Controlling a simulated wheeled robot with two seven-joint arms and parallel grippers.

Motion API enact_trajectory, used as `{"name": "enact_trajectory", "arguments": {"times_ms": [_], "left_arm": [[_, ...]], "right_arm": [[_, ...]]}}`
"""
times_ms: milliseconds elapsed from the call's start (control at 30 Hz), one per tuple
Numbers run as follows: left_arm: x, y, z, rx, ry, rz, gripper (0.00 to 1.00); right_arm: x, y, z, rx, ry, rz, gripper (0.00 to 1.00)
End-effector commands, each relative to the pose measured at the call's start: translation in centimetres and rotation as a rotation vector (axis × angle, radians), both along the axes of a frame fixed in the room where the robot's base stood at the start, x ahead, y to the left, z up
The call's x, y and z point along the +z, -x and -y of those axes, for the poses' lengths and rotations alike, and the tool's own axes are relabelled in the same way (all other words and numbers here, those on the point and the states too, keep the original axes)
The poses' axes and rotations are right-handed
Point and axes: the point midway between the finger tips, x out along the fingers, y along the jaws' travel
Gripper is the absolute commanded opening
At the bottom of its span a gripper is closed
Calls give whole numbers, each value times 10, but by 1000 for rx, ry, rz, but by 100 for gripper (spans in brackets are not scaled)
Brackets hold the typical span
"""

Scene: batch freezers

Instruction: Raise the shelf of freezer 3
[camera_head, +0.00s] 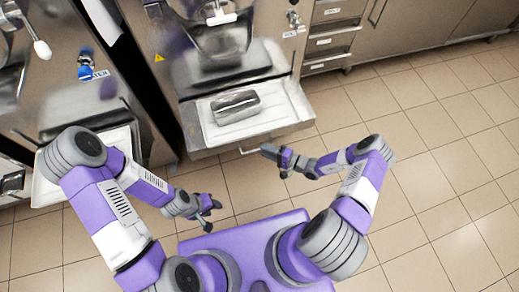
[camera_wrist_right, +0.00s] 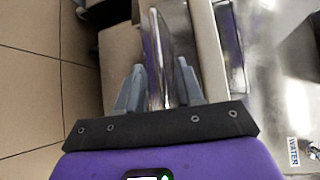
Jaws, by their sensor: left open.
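A steel freezer (camera_head: 222,52) stands at the top centre of the head view; I cannot read a number on it. Its shelf (camera_head: 286,104) sticks out low at the front, with a white mat and a metal pan (camera_head: 236,106) on it. My right gripper (camera_head: 275,158) is just in front of the shelf's front right edge. In the right wrist view its fingers (camera_wrist_right: 159,88) are apart, with a shiny metal edge showing between them; I cannot tell whether they touch it. My left gripper (camera_head: 212,208) is open and empty, low over the floor in front of the freezer.
Another freezer (camera_head: 58,75) with a blue knob and a tray stands at the left, close to my left arm. Steel drawers (camera_head: 330,38) and cabinets (camera_head: 420,22) line the back right. The tiled floor (camera_head: 440,150) at the right is clear.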

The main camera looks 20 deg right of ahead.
Motion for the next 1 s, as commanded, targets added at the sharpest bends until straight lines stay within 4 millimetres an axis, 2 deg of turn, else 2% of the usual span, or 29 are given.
{"name": "enact_trajectory", "arguments": {"times_ms": [200,567,833,1000], "left_arm": [[-10,0,0,0,0,0,43],[-11,0,0,0,0,0,43],[-11,0,0,0,0,0,43],[-11,0,0,0,0,0,43]], "right_arm": [[-6,-19,-22,4,0,-1,37],[-6,-24,-27,3,0,-2,37],[-5,-23,-27,3,0,-2,0],[-5,-23,-27,3,0,-2,0]]}}
